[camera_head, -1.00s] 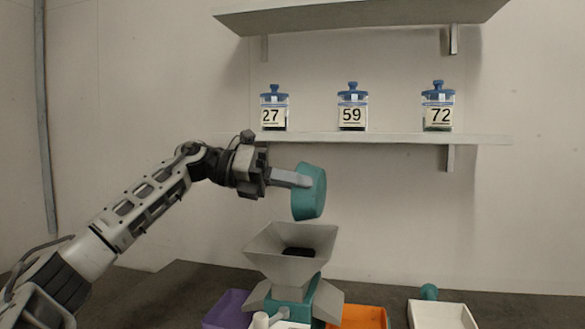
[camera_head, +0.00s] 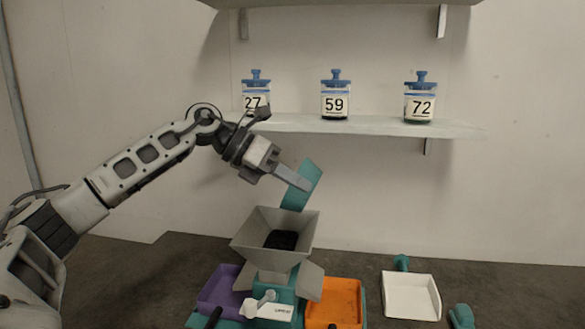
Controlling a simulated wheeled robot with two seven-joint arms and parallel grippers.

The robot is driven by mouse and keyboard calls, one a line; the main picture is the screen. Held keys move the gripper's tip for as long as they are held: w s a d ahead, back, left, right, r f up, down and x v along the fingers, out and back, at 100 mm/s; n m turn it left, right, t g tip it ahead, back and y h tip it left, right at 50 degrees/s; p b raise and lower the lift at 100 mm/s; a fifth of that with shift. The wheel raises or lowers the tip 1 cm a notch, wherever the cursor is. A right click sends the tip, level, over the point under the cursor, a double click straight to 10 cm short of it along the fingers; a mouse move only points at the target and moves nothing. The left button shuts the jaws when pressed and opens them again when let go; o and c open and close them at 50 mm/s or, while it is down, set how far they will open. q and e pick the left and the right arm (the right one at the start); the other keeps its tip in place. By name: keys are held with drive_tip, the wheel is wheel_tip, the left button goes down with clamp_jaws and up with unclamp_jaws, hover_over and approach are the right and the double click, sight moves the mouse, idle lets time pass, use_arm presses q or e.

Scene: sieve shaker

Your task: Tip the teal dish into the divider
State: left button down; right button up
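The teal dish (camera_head: 304,188) is held in my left gripper (camera_head: 297,178), above the divider. The dish is steeply tilted, and its inside does not show clearly. The divider (camera_head: 277,236) has a grey square funnel on a teal base, with dark material visible in the funnel. The dish's lower edge appears just above the funnel's back rim, and I cannot tell whether they touch. My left gripper's fingers are shut on the dish's edge. My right gripper is not in view.
A purple tray (camera_head: 215,290) and an orange tray (camera_head: 347,302) sit on either side of the divider's base. A white scoop (camera_head: 408,296) lies to the right on the dark table. Jars 27, 59 and 72 (camera_head: 420,104) stand on the shelf behind.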

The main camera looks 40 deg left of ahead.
use_arm(q)
drive_tip(key=shift+d, duration=0.1)
drive_tip(key=shift+w+d+y, duration=0.1)
drive_tip(key=shift+d+y, duration=0.15)
drive_tip(key=shift+y, duration=0.05)
drive_tip(key=y, duration=0.1)
drive_tip(key=d+g+y, duration=0.1)
drive_tip(key=g+y, duration=0.1)
drive_tip(key=shift+w+d+f+m, duration=0.25)
drive_tip(key=shift+w+d+m, duration=0.05)
drive_tip(key=shift+w+m, duration=0.1)
drive_tip(key=y, duration=0.1)
drive_tip(key=d+f+g+y, duration=0.1)
drive_tip(key=y, duration=0.1)
drive_tip(key=g+y, duration=0.1)
drive_tip(key=shift+w+d+f, duration=0.15)
drive_tip(key=shift+w+f, duration=0.1)
drive_tip(key=shift+w, duration=0.05)
